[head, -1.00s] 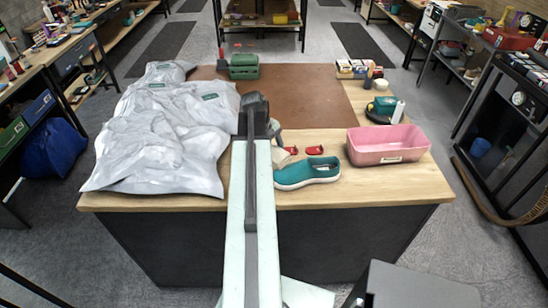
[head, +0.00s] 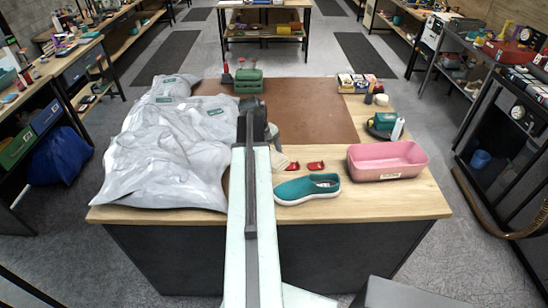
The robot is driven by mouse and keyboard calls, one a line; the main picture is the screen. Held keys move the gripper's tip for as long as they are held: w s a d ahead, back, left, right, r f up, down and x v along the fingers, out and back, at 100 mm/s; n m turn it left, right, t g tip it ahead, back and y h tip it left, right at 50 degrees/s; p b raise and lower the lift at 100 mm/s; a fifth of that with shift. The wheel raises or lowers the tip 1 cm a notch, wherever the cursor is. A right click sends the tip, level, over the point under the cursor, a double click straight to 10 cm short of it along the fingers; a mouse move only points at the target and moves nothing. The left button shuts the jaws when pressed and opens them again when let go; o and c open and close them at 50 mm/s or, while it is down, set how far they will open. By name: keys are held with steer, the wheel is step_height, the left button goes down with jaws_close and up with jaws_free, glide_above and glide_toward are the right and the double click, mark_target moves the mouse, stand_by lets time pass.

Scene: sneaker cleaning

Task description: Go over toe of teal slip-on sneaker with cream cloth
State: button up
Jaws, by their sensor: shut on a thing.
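The teal slip-on sneaker (head: 306,188) with a white sole lies on its sole near the front edge of the wooden bench (head: 400,203), right of my arm. Its rounded closed end points left and its opening is at the right. A cream cloth (head: 281,161) shows just right of my arm, behind and left of the sneaker, apart from it in the picture. My gripper (head: 274,140) is shut on the cloth at the arm's far end. The arm partly hides the gripper, and the fingertips are not clear.
Two small red items (head: 304,166) lie behind the sneaker. A pink bin (head: 388,161) stands to its right. A crumpled grey-white bag (head: 165,150) covers the bench's left side. A brown mat (head: 310,115) lies behind, mostly bare. A green caddy (head: 248,80) stands at the back.

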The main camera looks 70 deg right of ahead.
steer(key=shift+r, duration=0.15)
steer(key=shift+r, duration=0.1)
steer(key=p+v, duration=0.3)
stand_by(0.4)
